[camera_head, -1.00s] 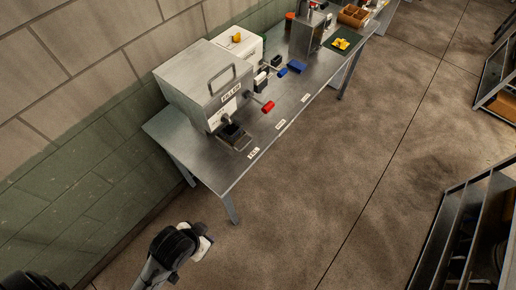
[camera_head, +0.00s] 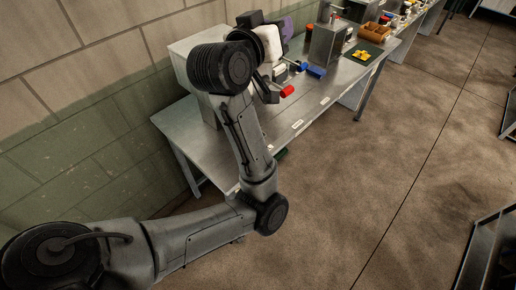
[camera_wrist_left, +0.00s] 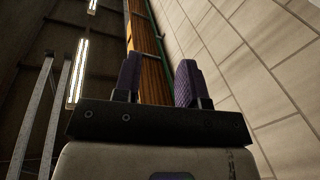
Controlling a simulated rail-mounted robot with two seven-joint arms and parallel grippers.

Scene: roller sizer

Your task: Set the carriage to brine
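I cannot pick out the carriage for certain; my left arm hides much of the machine on the steel table (camera_head: 185,125). Part of the grey machine housing (camera_head: 182,60) shows behind the arm. A red handle (camera_head: 287,91) sticks out just right of my arm, toward the table's front edge. Small white labels (camera_head: 297,124) lie along that edge; their text is too small to read. My left gripper (camera_wrist_left: 158,82) has its purple fingers apart with nothing between them. In the head view it is raised above the machine, partly hidden by its wrist. My right gripper is out of view.
Blue handles (camera_head: 317,72) lie beyond the red one. Farther along stand a metal box (camera_head: 328,42), a dark mat with yellow pieces (camera_head: 362,56) and a brown tray (camera_head: 375,32). A wall runs behind the table. The floor in front is clear, with racks at the right.

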